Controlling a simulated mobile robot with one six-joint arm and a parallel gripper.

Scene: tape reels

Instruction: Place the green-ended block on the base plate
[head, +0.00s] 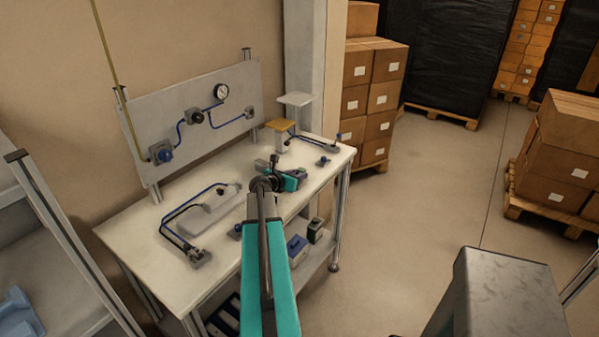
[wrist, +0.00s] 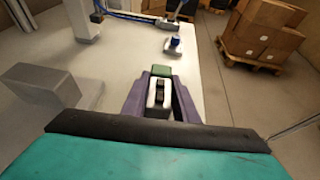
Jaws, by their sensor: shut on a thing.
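The green-ended block (wrist: 161,71) is in the wrist view, held between the purple fingers of my gripper (wrist: 160,100). Its green end points away from the camera, and a white part with a dark slot shows nearer. My gripper is shut on it over the table's right part. In the head view my gripper (head: 290,180) is partly hidden by my arm, and the block cannot be made out clearly. A pale, low slab (head: 205,215), which looks like the base plate, lies on the table left of my gripper. A grey block-like shape (wrist: 40,88) shows at left in the wrist view.
The white table (head: 140,228) also carries a blue hose with grey fittings (head: 198,258) and a yellow-topped stand (head: 279,128). A small blue-knobbed part (wrist: 174,43) sits ahead of my gripper.

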